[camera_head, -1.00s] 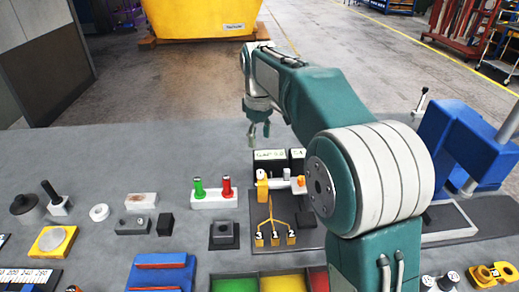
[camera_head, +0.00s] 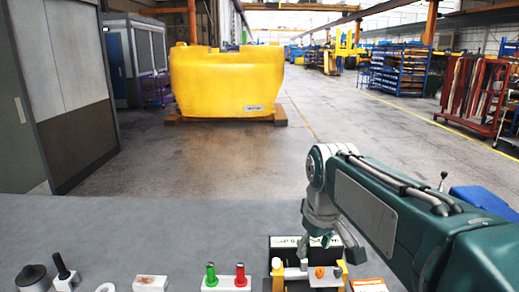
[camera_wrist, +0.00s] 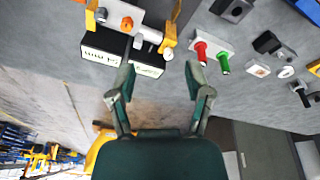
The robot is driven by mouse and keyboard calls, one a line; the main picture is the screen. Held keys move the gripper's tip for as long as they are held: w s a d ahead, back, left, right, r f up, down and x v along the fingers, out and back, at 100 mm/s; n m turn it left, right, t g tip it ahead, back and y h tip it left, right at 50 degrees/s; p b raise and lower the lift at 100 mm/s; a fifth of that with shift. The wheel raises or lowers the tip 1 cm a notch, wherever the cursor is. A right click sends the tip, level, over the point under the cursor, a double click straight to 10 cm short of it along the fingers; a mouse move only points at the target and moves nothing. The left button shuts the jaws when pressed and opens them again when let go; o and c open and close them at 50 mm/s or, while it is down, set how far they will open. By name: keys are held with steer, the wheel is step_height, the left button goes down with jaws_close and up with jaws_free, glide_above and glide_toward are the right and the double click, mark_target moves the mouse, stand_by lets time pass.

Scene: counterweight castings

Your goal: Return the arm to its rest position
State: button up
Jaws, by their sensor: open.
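My green and grey arm (camera_head: 385,205) comes in from the lower right of the head view and reaches over the grey table (camera_head: 150,235). My gripper (camera_head: 328,252) hangs at its end, above the yellow-ended fixture (camera_head: 325,275) and the dark labelled box (camera_head: 284,243). In the wrist view my gripper (camera_wrist: 160,72) has its two fingers spread apart with nothing between them. The dark labelled box (camera_wrist: 105,55) and the fixture's white block (camera_wrist: 120,18) lie beyond the fingertips.
A green and red handled block (camera_head: 226,280) stands left of the fixture. A black-handled piece (camera_head: 64,272) and a dark round weight (camera_head: 32,279) are further left. A blue machine (camera_head: 482,200) stands right behind my arm. A big yellow casting (camera_head: 228,85) rests on the floor beyond the table.

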steer(key=s+d+f+m+t, duration=0.1)
steer(key=s+d+f+m, duration=0.1)
steer(key=s, duration=0.6)
steer(key=s+d+f+m+t, duration=0.2)
steer(key=s+f, duration=0.3)
steer(key=s, duration=0.4)
steer(key=shift+d+m, duration=0.3)
steer(key=shift+m, duration=0.3)
